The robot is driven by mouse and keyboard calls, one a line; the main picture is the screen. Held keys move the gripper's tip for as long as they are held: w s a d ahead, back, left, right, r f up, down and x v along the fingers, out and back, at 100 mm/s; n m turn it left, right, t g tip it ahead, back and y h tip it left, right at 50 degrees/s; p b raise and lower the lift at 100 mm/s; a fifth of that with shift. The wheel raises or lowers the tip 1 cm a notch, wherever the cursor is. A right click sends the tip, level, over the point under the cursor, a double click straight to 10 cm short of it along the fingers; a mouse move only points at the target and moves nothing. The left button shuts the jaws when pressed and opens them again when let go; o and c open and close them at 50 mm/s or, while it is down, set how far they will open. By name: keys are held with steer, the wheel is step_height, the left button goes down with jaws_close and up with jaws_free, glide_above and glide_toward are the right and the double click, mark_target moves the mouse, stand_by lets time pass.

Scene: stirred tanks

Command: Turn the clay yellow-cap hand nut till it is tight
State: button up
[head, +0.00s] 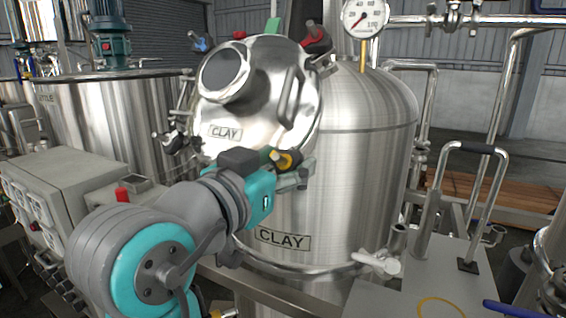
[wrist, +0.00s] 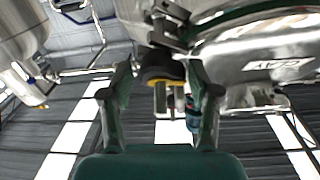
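The clay tank (head: 370,150) bears a CLAY plate, and its round lid (head: 300,75) bears another. The yellow-cap hand nut (head: 288,160) sits at the lid's lower edge. In the wrist view the nut (wrist: 162,76) shows as a dark knob with a yellow band, between and slightly beyond my fingertips. My gripper (head: 284,172) is at the nut in the head view, partly hiding it. In the wrist view my gripper (wrist: 160,82) has its fingers apart on either side of the nut, with a gap showing on the left. Whether the right finger touches it is unclear.
Other hand nuts on the lid rim have blue (head: 200,44), red (head: 318,38) and green (head: 272,25) parts. A gauge (head: 365,17) stands above the tank. A grey control box (head: 60,195) is at left, and a railing (head: 470,150) at right.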

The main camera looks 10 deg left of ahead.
steer(key=c, duration=0.7)
steer(key=shift+m+g+h, duration=0.4)
steer(key=shift+m+h, duration=0.1)
steer(key=shift+m, duration=0.6)
steer(key=shift+m+g+h, duration=0.4)
steer(key=shift+m+h, duration=0.1)
steer(key=shift+m, duration=0.6)
steer(key=o, duration=1.2)
steer(key=shift+a, duration=0.1)
steer(key=v, duration=1.2)
